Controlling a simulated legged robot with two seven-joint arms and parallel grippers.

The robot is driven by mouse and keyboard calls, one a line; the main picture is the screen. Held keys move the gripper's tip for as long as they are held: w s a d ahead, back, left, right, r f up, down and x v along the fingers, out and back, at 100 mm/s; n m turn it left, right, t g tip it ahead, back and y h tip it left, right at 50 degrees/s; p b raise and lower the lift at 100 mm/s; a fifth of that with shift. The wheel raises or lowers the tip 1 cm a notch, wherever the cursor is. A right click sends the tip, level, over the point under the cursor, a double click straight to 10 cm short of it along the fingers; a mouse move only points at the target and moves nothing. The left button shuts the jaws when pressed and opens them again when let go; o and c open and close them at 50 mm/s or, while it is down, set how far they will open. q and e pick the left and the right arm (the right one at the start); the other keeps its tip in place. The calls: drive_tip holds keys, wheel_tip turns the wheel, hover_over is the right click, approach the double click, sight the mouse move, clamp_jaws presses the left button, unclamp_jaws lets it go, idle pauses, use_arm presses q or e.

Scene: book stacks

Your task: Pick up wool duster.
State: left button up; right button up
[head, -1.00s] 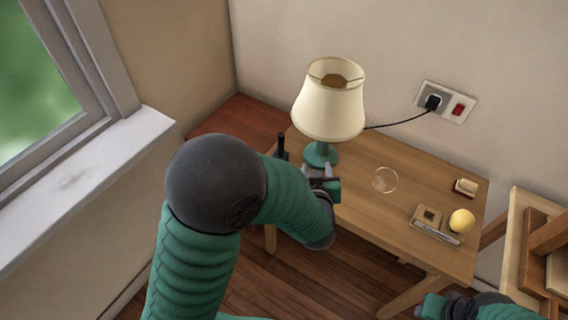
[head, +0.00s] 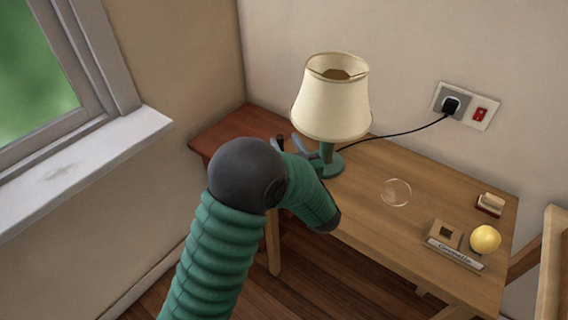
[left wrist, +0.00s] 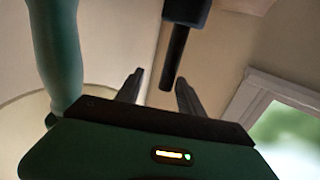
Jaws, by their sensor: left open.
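The wool duster is not plain to see in the head view; a dark upright tip beside the fingers may be its handle. In the left wrist view, which looks tilted over, a black handle (left wrist: 174,58) with a dark blue part at its base shows just past the fingers; I take it for the duster. My left gripper (head: 295,147) is at the lamp's left, over the back of the tables. Its open fingers (left wrist: 158,82) point at the handle, whose end lies between their tips in the picture, nearer the right finger. I cannot tell whether they touch. My right gripper is out of view.
A lamp with a green base (head: 327,165) and cream shade (head: 331,100) stands close right of my gripper. A glass disc (head: 396,192), yellow ball (head: 485,239), nameplate (head: 455,254) and small block (head: 490,203) lie on the wooden table (head: 372,233). A reddish table (head: 215,130) fills the corner.

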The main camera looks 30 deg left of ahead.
sight(278, 134)
use_arm(q)
drive_tip(key=s+a+x, duration=0.1)
drive_tip(key=x, duration=0.5)
drive_tip(key=shift+f+b, duration=0.3)
drive_tip(key=shift+b, duration=0.1)
drive_tip(key=shift+s+d+r, duration=0.15)
drive_tip(key=shift+d, duration=0.25)
drive_tip(key=shift+c, duration=0.7)
drive_tip(key=shift+d+r, duration=0.15)
drive_tip(key=shift+d, duration=0.25)
drive_tip(key=c, duration=0.5)
drive_tip(key=shift+c, duration=1.1)
drive_tip(key=shift+a, duration=0.35)
clamp_jaws()
